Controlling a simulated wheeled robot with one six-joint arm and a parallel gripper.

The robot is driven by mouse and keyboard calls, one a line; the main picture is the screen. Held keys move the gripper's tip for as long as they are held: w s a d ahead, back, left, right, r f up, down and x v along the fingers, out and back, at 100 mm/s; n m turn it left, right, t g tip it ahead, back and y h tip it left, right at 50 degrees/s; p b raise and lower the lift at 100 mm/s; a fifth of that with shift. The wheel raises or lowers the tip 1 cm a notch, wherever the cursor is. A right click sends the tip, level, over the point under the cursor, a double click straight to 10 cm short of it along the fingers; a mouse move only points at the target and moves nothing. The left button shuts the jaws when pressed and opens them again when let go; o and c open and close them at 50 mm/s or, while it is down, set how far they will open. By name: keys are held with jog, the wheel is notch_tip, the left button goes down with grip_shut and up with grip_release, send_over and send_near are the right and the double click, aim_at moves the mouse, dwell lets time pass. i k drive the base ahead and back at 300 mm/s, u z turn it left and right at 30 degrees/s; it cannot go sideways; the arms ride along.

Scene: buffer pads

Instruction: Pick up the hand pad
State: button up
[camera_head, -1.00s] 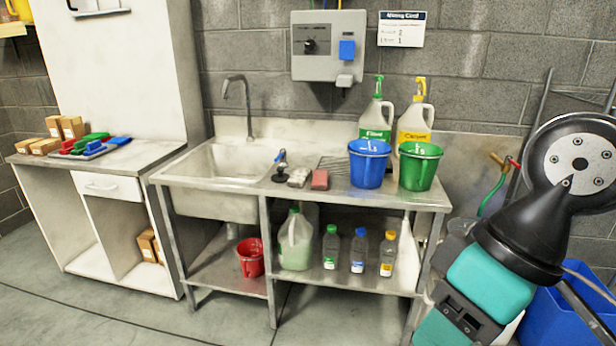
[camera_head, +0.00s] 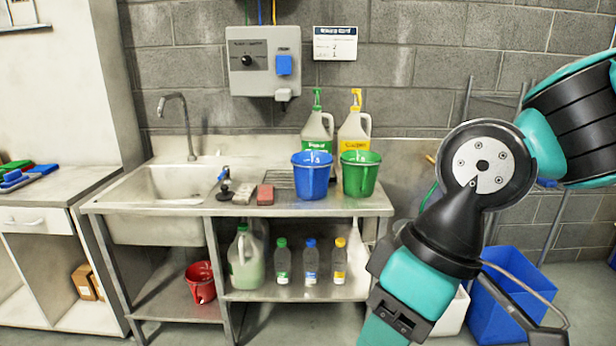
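I cannot tell which of these is the hand pad. My arm shows at the right; my gripper is not in view.
A blue bucket (camera_head: 311,178) and a green bucket (camera_head: 360,176) stand right of the red pad, with two spray jugs behind. The sink (camera_head: 165,190) is to the left. Bottles and a red bucket (camera_head: 201,282) are below. A blue bin (camera_head: 505,300) stands right.

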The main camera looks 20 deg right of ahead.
aim_at(244, 196)
jog(key=u, duration=0.45)
jog(key=i, duration=1.95)
jog(key=z, duration=0.35)
